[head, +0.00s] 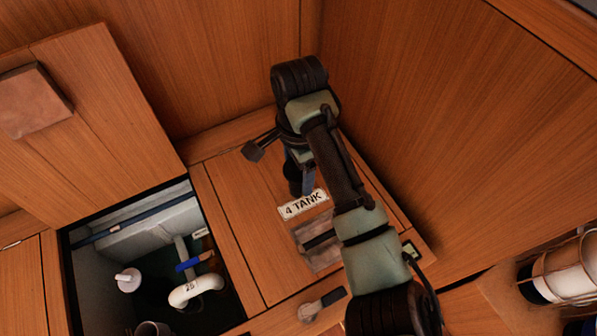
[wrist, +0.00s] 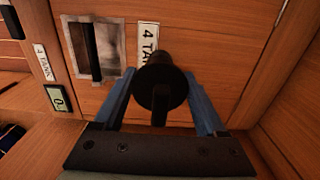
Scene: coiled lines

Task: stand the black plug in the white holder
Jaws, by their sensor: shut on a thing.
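My gripper (head: 302,184) is over the wooden lid at the back, beside the "4 TANK" label. In the wrist view its blue fingers (wrist: 159,76) are shut on the black plug (wrist: 155,88), a dark round-faced piece with a bar across its face. In the head view the plug (head: 292,172) shows as a dark shape at the fingers, partly hidden by my arm. I cannot tell whether it touches the lid. In the open locker are a white knobbed piece (head: 128,280) and a pale open-topped cup (head: 152,328); I cannot tell which is the white holder.
The open locker (head: 250,318) also has a white pipe elbow (head: 195,289) and a blue-handled valve (head: 190,264). A recessed metal latch (head: 318,245) is in the lid. Wooden walls stand close behind and right. A caged lamp (head: 570,270) is at lower right.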

